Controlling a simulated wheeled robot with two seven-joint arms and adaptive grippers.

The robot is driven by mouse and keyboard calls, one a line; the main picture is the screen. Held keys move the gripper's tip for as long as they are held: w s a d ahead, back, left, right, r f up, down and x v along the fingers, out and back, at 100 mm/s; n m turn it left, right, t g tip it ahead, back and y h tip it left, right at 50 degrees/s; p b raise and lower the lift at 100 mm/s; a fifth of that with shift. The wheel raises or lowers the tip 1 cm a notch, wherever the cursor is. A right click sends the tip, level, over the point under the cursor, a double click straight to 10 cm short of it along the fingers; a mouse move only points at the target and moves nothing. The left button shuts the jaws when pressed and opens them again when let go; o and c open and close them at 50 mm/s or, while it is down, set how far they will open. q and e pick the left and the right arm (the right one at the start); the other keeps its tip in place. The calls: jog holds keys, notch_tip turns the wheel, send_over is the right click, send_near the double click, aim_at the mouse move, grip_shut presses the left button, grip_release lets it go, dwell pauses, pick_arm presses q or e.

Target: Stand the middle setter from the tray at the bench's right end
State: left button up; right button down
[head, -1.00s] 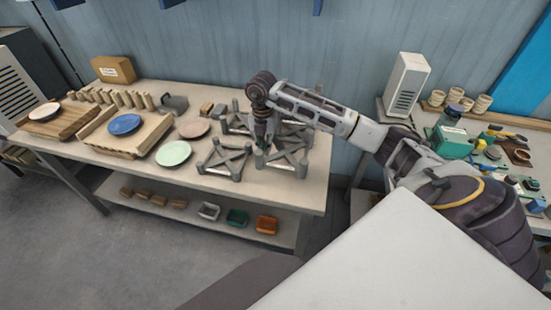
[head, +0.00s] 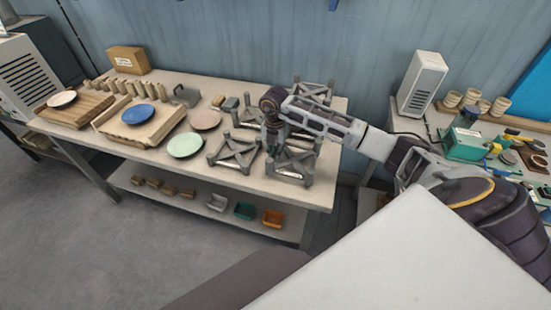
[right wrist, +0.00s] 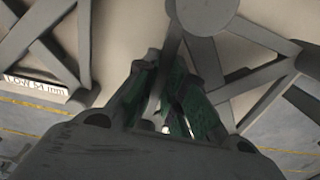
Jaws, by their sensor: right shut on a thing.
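Several grey cross-shaped setters with corner posts are grouped on the right part of the bench (head: 215,172). My right gripper (head: 272,146) points down among them, shut on a bar of the front-right setter (head: 293,164). In the right wrist view, the green-padded fingers (right wrist: 170,112) close around a grey part, and crossed bars spread around them. A white label there reads about "54 mm". I cannot tell whether the held setter touches the bench. Other setters stand at front left (head: 233,153) and back right (head: 314,92). My left gripper is not in view.
Small bins (head: 244,211) stand on the lower shelf. A second table with a white box (head: 418,83) is at right.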

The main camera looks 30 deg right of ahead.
jog(key=shift+f, duration=1.55)
jog(key=c, duration=1.5)
grip_release()
jog(key=shift+r, duration=0.1)
jog(key=shift+r+b, duration=0.45)
jog(key=shift+r, duration=5.45)
